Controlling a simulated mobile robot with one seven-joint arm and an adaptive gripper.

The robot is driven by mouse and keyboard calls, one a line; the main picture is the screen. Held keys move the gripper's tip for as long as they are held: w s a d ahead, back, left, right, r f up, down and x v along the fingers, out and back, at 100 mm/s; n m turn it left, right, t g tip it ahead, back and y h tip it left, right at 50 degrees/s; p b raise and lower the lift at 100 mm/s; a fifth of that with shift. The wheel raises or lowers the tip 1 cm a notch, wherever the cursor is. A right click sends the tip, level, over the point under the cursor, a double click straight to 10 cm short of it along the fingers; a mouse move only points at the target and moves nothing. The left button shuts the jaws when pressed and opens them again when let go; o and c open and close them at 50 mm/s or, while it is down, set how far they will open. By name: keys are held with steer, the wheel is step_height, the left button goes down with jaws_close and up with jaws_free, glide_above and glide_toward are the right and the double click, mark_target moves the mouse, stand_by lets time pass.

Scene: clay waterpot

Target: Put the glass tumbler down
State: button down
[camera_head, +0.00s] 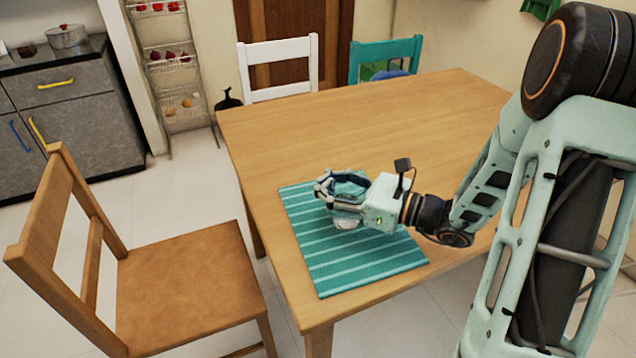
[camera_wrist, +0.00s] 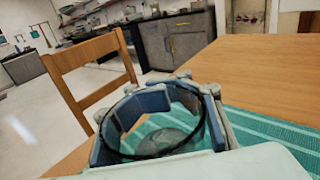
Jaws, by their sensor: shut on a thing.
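My gripper (camera_head: 326,188) is shut around the clear glass tumbler (camera_head: 348,222), over the teal striped placemat (camera_head: 355,265) on the wooden table. In the head view the fingers hide most of the tumbler; its lower part shows beneath them. In the wrist view the tumbler (camera_wrist: 168,140) appears as a dark round rim with clear glass inside, between the blue-padded fingers of my gripper (camera_wrist: 185,85). The tumbler looks roughly upright. I cannot tell whether its base touches the placemat.
The wooden table (camera_head: 365,115) is bare beyond the placemat. A wooden chair (camera_head: 170,285) stands at its left side. A white chair (camera_head: 278,70) and a teal chair (camera_head: 385,55) stand at the far side. No other object is visible on the placemat.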

mark_target(365, 195)
steer(key=shift+f, duration=0.1)
steer(key=c, duration=1.1)
jaws_free()
steer(key=shift+d+r, duration=0.1)
steer(key=shift+r, duration=0.15)
steer(key=p+v, duration=0.2)
steer(key=v, duration=1)
steer(key=shift+f, duration=0.1)
